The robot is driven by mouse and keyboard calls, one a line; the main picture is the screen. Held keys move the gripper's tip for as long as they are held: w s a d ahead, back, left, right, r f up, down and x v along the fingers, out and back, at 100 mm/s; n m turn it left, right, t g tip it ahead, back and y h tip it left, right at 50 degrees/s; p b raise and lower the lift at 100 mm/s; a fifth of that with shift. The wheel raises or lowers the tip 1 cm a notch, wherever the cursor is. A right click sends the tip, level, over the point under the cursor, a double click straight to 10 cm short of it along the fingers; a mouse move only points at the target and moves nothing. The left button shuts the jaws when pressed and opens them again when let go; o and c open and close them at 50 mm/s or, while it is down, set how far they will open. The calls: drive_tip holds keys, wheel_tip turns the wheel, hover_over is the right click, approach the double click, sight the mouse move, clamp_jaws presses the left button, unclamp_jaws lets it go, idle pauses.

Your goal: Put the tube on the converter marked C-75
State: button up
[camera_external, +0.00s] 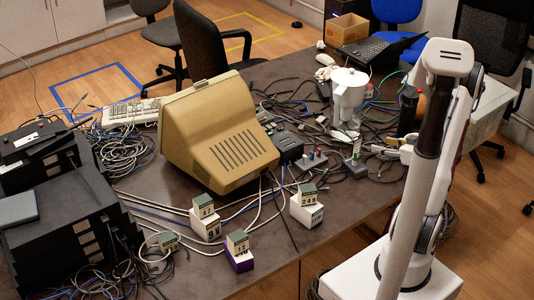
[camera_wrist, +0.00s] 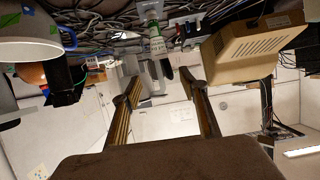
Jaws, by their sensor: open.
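A small white and green tube (camera_external: 356,152) stands among the cables right of the beige monitor. In the wrist view a white and green tube (camera_wrist: 156,42) shows beyond my gripper (camera_wrist: 163,84), whose fingers are apart with nothing held between them. Several small labelled blocks stand on the front of the desk: a white one (camera_external: 207,229), a purple one (camera_external: 239,262) and another white one (camera_external: 305,215), each with a greenish-grey cube on top.
A bulky beige monitor (camera_external: 220,135) stands mid-desk. A white pitcher-like object (camera_external: 347,95) and a dark cylinder (camera_external: 408,112) stand at the right. Black equipment (camera_external: 70,225) fills the left. Cables cover much of the desk (camera_external: 275,262); its front has some bare room.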

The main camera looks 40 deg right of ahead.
drive_tip(key=shift+w+r, duration=0.1)
drive_tip(key=shift+w, duration=0.05)
drive_tip(key=w+a+r+g+h, duration=0.2)
drive_tip(key=w+r+g+h, duration=0.15)
drive_tip(key=r, duration=0.45)
drive_tip(key=s+a+r+g+h, duration=0.1)
drive_tip(key=s+a+r+g, duration=0.15)
drive_tip(key=a+r, duration=0.45)
drive_tip(key=s+a+g+y, duration=0.1)
drive_tip(key=s+a+y, duration=0.1)
drive_tip(key=s+a, duration=0.6)
drive_tip(key=s+a+r+g+y, duration=0.1)
drive_tip(key=s+a+y, duration=0.1)
drive_tip(key=s+a, duration=0.6)
drive_tip(key=a, duration=0.5)
drive_tip(key=shift+s+r, duration=0.2)
drive_tip(key=shift+r, duration=0.05)
drive_tip(key=shift+y, duration=0.25)
